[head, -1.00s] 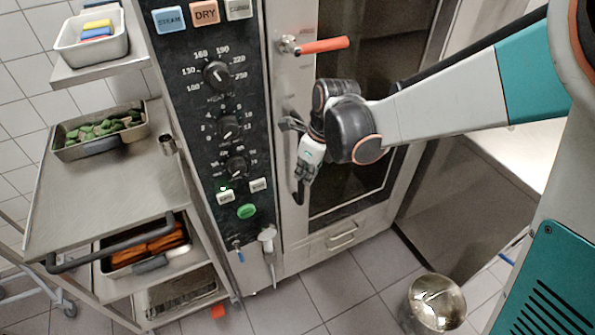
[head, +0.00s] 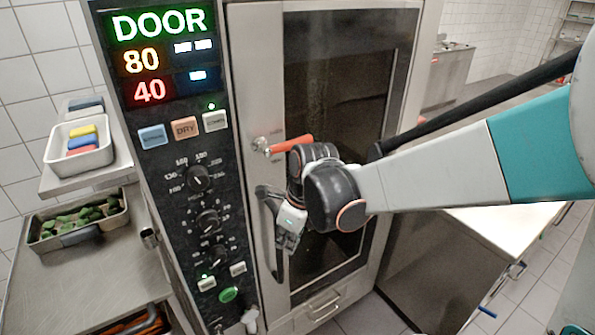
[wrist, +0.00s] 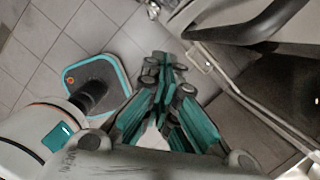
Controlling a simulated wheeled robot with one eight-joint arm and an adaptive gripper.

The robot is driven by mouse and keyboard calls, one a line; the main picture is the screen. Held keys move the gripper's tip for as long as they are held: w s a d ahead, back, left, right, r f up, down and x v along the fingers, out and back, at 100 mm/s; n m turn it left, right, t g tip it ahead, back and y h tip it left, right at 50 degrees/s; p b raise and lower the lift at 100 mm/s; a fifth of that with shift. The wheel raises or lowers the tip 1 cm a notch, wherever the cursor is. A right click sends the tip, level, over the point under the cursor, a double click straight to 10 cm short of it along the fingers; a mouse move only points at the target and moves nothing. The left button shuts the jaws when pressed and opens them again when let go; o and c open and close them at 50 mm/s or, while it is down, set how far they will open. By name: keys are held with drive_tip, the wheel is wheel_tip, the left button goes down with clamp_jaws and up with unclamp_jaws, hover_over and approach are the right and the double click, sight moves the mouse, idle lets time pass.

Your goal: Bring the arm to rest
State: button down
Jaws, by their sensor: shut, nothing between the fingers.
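My arm reaches in from the right of the head view. My gripper (head: 283,243) hangs in front of the oven (head: 235,55), pointing down beside its dark vertical door handle (head: 268,205). In the wrist view my gripper (wrist: 160,65) has its teal-sided fingers together, with nothing between them. The handle shows close by at the upper right of the wrist view (wrist: 255,25). The head view does not show clearly whether gripper and handle touch. The glass oven door (head: 340,90) looks closed, and the orange lever (head: 292,143) sticks out to the right.
A steel trolley (head: 60,275) at the left holds a tray of green food (head: 75,222) and a pan with coloured blocks (head: 80,148). A pale worktop (head: 500,225) lies right of the oven. Tiled floor (wrist: 45,45) is open below the gripper.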

drive_tip(key=s+d+r+n+t+h+b, duration=0.1)
drive_tip(key=s+d+n+t+b, duration=0.2)
drive_tip(key=s+d+n, duration=0.4)
drive_tip(key=s+d+r+n+t+h+b, duration=0.1)
drive_tip(key=s+d+n+b, duration=0.3)
drive_tip(key=n, duration=1.3)
drive_tip(key=s+d+t, duration=0.1)
drive_tip(key=s+d, duration=0.3)
drive_tip(key=d, duration=0.2)
drive_tip(key=shift+d+r+t, duration=0.3)
drive_tip(key=shift+r+t, duration=0.1)
